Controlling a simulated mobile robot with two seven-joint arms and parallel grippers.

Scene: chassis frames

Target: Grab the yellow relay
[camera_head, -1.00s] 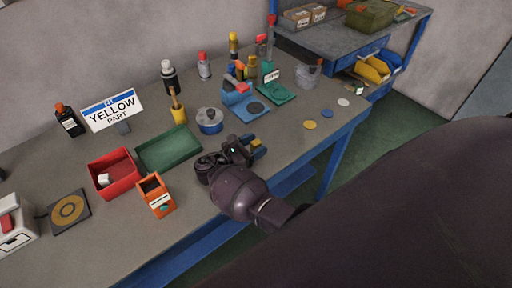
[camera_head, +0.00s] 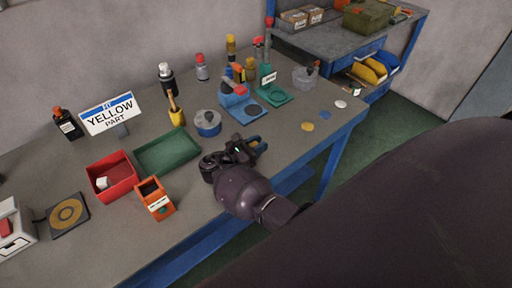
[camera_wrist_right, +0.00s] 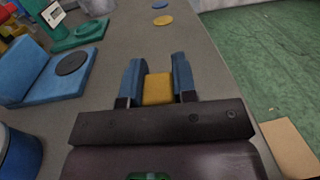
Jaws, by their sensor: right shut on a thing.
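The yellow relay (camera_wrist_right: 158,89) is a small yellow block between the two blue-grey fingers of my right gripper (camera_wrist_right: 158,82) in the right wrist view. The gripper is shut on it, with a finger against each side. In the head view my right gripper (camera_head: 258,146) is low over the front part of the workbench, and its fingers mostly hide the relay. I cannot tell whether the relay touches the bench top. A sign reading "YELLOW PART" (camera_head: 110,113) stands at the back left of the bench. My left gripper is not in view.
On the grey workbench (camera_head: 235,192), a red bin (camera_head: 122,186), a green tray (camera_head: 167,150) and an orange box (camera_head: 155,198) stand left of the gripper. A blue round container (camera_head: 207,123) and a blue stand (camera_head: 240,106) are behind it. Bench to its right is mostly clear.

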